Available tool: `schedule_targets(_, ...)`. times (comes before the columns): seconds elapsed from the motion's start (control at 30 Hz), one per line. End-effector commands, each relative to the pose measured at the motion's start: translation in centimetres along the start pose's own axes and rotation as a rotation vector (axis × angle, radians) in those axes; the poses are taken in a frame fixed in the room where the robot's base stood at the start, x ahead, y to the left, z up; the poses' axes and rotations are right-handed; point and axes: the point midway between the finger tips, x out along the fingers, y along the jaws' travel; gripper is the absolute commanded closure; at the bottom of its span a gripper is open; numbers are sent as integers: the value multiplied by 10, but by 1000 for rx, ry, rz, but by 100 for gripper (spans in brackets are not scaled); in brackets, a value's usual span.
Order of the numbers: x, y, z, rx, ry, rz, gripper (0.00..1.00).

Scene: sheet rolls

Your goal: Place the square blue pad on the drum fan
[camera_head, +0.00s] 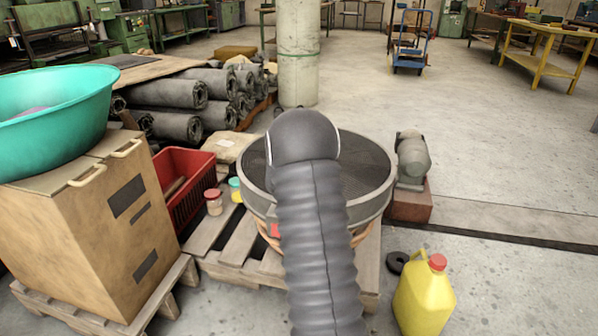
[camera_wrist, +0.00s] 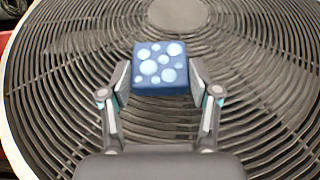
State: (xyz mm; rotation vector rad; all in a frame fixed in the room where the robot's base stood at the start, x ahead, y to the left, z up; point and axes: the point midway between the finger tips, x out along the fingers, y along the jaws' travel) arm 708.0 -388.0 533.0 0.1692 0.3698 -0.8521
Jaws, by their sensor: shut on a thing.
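The square blue pad (camera_wrist: 160,67) has pale blue round spots and sits between the fingers of my gripper (camera_wrist: 160,80) in the wrist view. My gripper is shut on it. The drum fan's round dark grille (camera_wrist: 265,60) fills the wrist view behind the pad; I cannot tell whether the pad touches it. In the head view the drum fan (camera_head: 378,185) lies face up on a wooden pallet. My ribbed arm covers its middle there, and hides my gripper and the pad.
A yellow jug (camera_head: 423,298) stands front right of the fan. A grey motor (camera_head: 412,158) sits on a reddish block to its right. A red crate (camera_head: 186,190), two jars and a cardboard box (camera_head: 95,235) with a teal basin (camera_head: 60,115) are on the left.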

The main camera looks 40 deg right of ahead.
Motion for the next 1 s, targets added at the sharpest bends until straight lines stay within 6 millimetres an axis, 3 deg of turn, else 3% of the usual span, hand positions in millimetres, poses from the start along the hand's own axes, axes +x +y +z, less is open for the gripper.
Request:
schedule_targets(0.5, 4, 0, -8, 1, -2, 0, 76)
schedule_targets(0.53, 3, 0, -7, 1, -2, 0, 31)
schedule_targets(0.6, 3, 0, -6, 1, -1, 0, 13)
schedule_targets(1.0, 2, 0, -4, 1, -1, 0, 13)
